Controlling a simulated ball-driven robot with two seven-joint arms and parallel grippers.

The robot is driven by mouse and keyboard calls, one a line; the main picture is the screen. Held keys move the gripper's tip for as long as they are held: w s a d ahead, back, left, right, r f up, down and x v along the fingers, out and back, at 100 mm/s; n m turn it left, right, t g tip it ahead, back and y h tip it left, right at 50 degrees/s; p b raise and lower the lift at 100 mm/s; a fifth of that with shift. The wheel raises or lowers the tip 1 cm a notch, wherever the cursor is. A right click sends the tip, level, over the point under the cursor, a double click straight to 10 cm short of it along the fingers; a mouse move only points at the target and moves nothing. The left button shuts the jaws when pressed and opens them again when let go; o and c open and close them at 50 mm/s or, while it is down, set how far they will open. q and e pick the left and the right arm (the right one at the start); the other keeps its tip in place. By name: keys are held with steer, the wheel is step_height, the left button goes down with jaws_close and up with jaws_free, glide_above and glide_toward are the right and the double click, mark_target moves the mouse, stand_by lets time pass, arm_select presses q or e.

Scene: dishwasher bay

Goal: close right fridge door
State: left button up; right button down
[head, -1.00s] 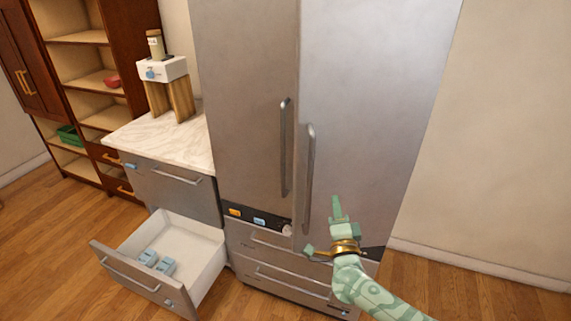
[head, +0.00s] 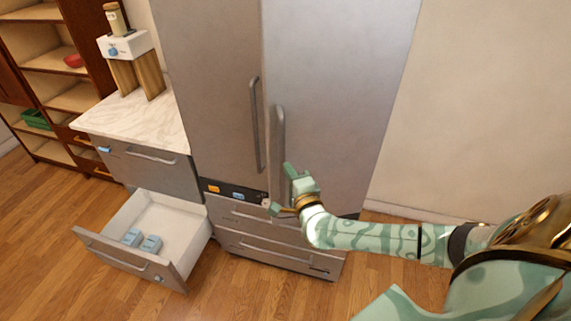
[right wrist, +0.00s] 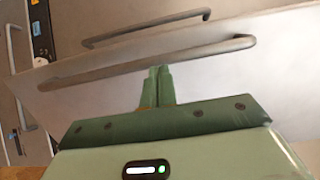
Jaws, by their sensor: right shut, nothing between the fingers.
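The right fridge door (head: 335,90) is a tall grey panel. Its long vertical handle (head: 278,145) sits lower and nearer than the left door's handle, so the door looks slightly ajar; the gap itself is unclear. My right gripper (head: 289,171) is at the lower end of that handle, its fingers pointing up and towards the door. In the right wrist view the shut, empty fingers (right wrist: 157,86) lie together just below the handle bar (right wrist: 150,62); I cannot tell if they touch it. My left gripper is out of view.
The left fridge door (head: 210,90) and lower fridge drawers (head: 265,240) look shut. Left of the fridge, an open drawer (head: 115,262) holding small blue items sticks out under a marble counter (head: 135,120). The floor right of the fridge (head: 400,270) is clear behind my arm.

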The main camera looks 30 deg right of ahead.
mark_target(283, 159)
steer(key=shift+x, duration=1.1)
steer(key=shift+w+d, duration=0.1)
steer(key=shift+w, duration=0.3)
